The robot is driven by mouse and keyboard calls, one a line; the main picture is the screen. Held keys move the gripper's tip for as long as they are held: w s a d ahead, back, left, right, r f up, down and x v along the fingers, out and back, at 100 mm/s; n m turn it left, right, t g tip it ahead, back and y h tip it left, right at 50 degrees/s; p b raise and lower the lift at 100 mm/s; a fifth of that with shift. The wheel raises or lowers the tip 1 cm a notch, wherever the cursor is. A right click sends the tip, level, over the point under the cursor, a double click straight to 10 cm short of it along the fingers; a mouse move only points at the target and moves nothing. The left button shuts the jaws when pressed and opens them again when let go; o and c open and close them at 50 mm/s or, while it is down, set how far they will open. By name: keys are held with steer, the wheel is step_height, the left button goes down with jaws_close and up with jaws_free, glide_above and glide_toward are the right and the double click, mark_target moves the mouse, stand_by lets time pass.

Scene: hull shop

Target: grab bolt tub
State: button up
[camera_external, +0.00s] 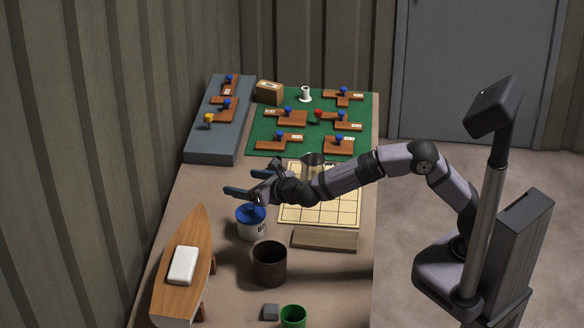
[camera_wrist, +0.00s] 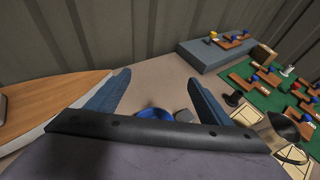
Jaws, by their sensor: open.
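A pale tub with a blue top and a small label (camera_external: 252,229) stands on the workbench beside the gridded board; it looks like the bolt tub, but I cannot read the label. My gripper (camera_external: 247,183) is open and empty, just above and behind the tub in the external view. In the wrist view, the two blue fingers of my gripper (camera_wrist: 158,90) are spread wide. Part of the tub's blue top (camera_wrist: 155,113) shows between them, low in the picture; the dark bar of my gripper hides the rest.
A dark brown pot (camera_external: 269,265) and a green cup (camera_external: 293,317) stand nearer the front. A wooden hull-shaped stand (camera_external: 199,245) bears a white block (camera_external: 183,265) at left. A wooden bar (camera_external: 324,240) lies right of the tub. A green mat (camera_external: 262,147) holds several knobbed wooden pieces.

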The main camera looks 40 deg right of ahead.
mark_target(252, 213)
steer(key=f, duration=0.7)
steer(key=shift+d+f, duration=0.2)
steer(key=shift+f, duration=1.85)
step_height(252, 213, down, 3)
steer(key=shift+f, duration=0.1)
steer(key=shift+p+x, duration=0.65)
steer(key=shift+x, duration=0.35)
steer(key=shift+w+a+f, duration=0.1)
steer(key=shift+w, duration=0.4)
steer(key=c, duration=1)
steer(key=shift+c, duration=0.7)
